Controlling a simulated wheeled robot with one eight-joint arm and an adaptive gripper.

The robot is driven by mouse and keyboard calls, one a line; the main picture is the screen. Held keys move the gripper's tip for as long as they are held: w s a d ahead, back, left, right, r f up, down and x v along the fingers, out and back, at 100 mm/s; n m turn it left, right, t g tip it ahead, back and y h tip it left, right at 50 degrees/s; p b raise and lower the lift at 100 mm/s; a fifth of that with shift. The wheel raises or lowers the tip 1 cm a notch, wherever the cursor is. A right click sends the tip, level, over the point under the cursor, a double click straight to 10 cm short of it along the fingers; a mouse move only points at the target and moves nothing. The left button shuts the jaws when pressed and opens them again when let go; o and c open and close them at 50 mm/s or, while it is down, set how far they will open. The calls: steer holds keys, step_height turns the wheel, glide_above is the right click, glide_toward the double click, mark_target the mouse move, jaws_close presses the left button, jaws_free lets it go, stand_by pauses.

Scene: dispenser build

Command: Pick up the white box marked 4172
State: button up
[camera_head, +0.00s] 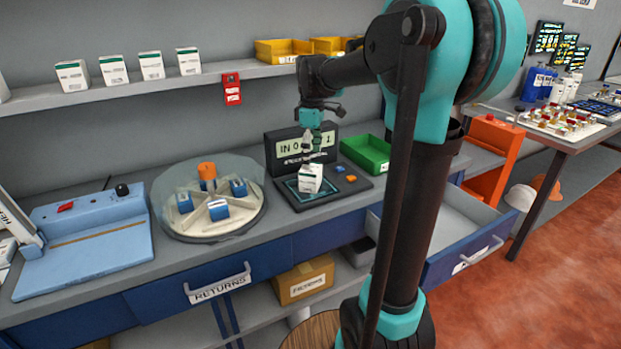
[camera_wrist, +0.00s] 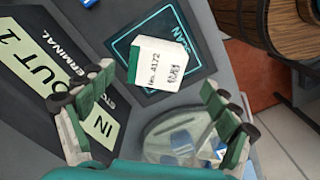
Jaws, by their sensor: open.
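The white box marked 4172 (camera_head: 311,179) stands on the scan pad (camera_head: 289,187) in front of the terminal display. In the wrist view the box (camera_wrist: 158,68) shows its printed number and a code, with a green band on its left side. My gripper (camera_head: 312,142) is right above the box in the head view. In the wrist view my gripper (camera_wrist: 156,88) is open, with one finger on each side of the picture and the box ahead between them. The fingers look apart from the box, and nothing is held.
The terminal display (camera_head: 284,152) stands close behind the pad. A round covered carousel (camera_head: 236,228) is left of it, a green bin (camera_head: 362,157) right. More white boxes (camera_head: 112,70) stand on the shelf above. An open drawer (camera_head: 450,226) juts out at right.

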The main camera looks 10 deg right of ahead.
mark_target(311, 177)
steer(key=f, duration=0.4)
steer(key=shift+w+a, duration=0.1)
steer(key=shift+w, duration=0.2)
steer(key=shift+f, duration=0.65)
steer(key=shift+c, duration=0.4)
steer(key=c, duration=1.5)
steer(key=shift+o, duration=0.2)
steer(key=shift+r, duration=0.1)
